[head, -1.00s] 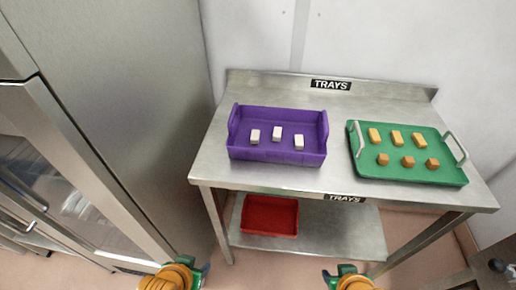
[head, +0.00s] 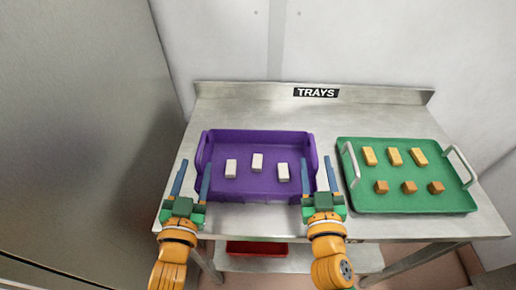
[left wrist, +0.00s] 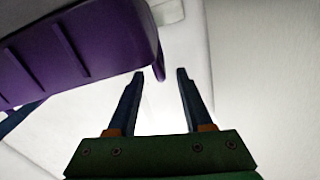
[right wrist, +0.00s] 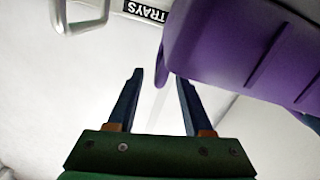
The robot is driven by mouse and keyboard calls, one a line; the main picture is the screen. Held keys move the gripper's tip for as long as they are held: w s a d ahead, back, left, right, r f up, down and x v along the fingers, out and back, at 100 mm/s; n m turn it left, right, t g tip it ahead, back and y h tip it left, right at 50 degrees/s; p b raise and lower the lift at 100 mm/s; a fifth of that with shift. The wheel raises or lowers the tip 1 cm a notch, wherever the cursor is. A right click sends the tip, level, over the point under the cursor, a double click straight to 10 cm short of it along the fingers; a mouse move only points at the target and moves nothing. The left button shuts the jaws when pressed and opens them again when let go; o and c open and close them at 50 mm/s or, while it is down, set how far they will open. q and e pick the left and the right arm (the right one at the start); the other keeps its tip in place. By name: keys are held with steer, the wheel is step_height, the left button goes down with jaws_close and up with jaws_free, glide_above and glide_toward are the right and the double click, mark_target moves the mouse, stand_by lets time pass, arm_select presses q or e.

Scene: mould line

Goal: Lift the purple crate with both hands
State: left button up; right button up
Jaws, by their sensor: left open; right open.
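The purple crate (head: 256,190) sits on the steel table with several white blocks (head: 257,162) inside. My left gripper (head: 193,172) is open at the crate's left end. My right gripper (head: 318,168) is open at its right end. In the left wrist view the crate (left wrist: 85,45) fills the upper left, and its end handle's lower edge shows between the fingertips. In the right wrist view the crate (right wrist: 245,45) fills the upper right, with its handle edge likewise between the fingertips. Neither gripper is closed on it; how deep the handles sit between the fingers is unclear.
A green tray (head: 400,201) with white handles and several yellow and orange blocks stands right of the crate, close to my right gripper. A red tray (head: 257,249) lies on the lower shelf. A metal cabinet (head: 80,130) stands at the left. The table (head: 250,105) is clear behind the crate.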

mark_target(313, 138)
arm_select(q)
steer(key=shift+s+r, duration=0.3)
steer(key=shift+s, duration=0.25)
arm_select(e)
steer(key=shift+s+r, duration=0.3)
steer(key=shift+s, duration=0.25)
arm_select(q)
steer(key=w, duration=0.7)
steer(key=shift+w+d, duration=0.2)
steer(key=shift+d, duration=0.05)
arm_select(e)
steer(key=w, duration=0.7)
steer(key=shift+w+d+f, duration=0.1)
steer(key=shift+w+d, duration=0.1)
arm_select(q)
jaws_close()
arm_select(e)
jaws_close()
arm_select(q)
steer(key=shift+a, duration=0.15)
arm_select(e)
steer(key=shift+d, duration=0.15)
